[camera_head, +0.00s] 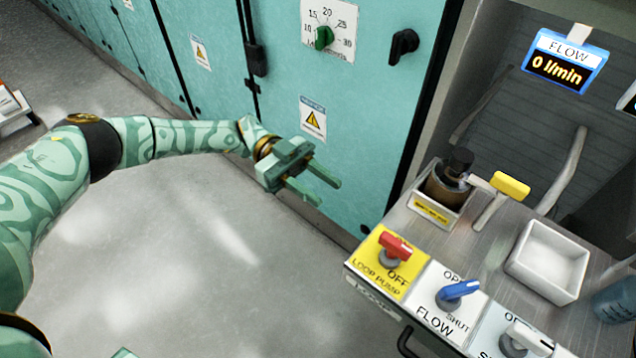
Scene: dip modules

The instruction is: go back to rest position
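My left arm comes in from the left, its sleeve patterned in light and dark green. Its gripper (328,193) hangs over the grey floor, in front of the teal cabinets and left of the control bench. The two fingers point right and slightly down, with a gap between them and nothing held. My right gripper is not in view.
The bench (492,238) at the right carries a red LOOP PUMP knob (394,246), a blue FLOW knob (458,291), a white knob (530,338), a white tray (548,258) and a dark bottle (446,181). A display (563,62) reads 0 l/min. Teal cabinets (385,110) stand behind. The floor (200,250) is clear.

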